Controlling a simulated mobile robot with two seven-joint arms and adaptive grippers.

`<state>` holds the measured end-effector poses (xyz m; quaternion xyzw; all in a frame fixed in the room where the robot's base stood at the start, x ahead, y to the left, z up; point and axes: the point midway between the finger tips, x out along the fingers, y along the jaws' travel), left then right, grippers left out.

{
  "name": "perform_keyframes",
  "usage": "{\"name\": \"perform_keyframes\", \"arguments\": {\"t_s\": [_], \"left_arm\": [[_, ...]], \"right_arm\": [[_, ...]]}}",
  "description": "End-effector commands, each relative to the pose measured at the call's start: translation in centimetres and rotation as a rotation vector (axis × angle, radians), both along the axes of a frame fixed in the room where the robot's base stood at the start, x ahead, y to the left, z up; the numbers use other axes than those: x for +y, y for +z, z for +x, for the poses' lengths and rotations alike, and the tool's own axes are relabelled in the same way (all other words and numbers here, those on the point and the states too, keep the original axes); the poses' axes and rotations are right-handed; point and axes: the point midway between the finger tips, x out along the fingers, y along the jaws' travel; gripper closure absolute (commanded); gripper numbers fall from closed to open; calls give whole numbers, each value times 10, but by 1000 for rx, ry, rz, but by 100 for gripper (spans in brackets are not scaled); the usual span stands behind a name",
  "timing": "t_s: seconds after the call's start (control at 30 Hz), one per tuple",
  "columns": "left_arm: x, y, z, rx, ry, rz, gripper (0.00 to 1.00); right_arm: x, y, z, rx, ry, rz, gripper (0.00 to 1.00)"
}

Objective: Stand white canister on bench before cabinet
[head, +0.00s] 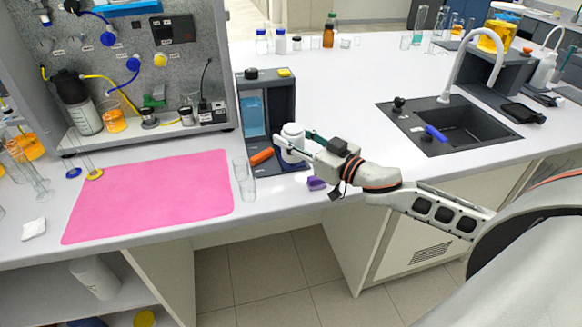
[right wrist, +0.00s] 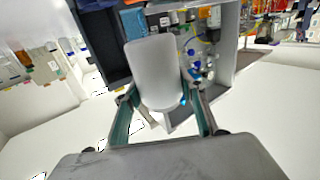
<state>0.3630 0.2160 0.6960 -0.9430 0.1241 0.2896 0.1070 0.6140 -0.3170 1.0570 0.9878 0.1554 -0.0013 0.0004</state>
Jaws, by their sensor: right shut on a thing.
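The white canister (head: 293,131) is in my right gripper (head: 293,145), in front of the dark grey cabinet (head: 286,95) at the middle of the bench (head: 345,95). In the right wrist view the canister (right wrist: 157,65) sits between the two teal-edged fingers of the right gripper (right wrist: 160,92), which are shut on its sides. In the head view it looks about upright. Whether its base touches anything is hidden by the gripper. My left gripper is not in view.
An orange item (head: 262,156) lies at the cabinet's foot and a purple item (head: 316,183) near the bench's front edge. Clear glasses (head: 245,180) stand left of the gripper, beside a pink mat (head: 150,198). A sink (head: 455,125) is at right.

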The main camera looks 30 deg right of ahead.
Motion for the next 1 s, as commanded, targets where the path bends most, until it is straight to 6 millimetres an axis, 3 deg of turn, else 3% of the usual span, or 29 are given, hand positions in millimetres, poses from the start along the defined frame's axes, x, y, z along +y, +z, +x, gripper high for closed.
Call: {"name": "perform_keyframes", "arguments": {"t_s": [0.1,0.37,0.6,1.0], "left_arm": [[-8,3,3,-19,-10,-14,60],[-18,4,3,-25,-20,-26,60],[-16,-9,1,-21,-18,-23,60],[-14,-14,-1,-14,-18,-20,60]], "right_arm": [[0,-27,0,0,-1,2,92],[0,-49,0,-2,0,1,92],[0,-84,0,0,-1,2,92],[0,-89,0,-2,0,0,92]]}}
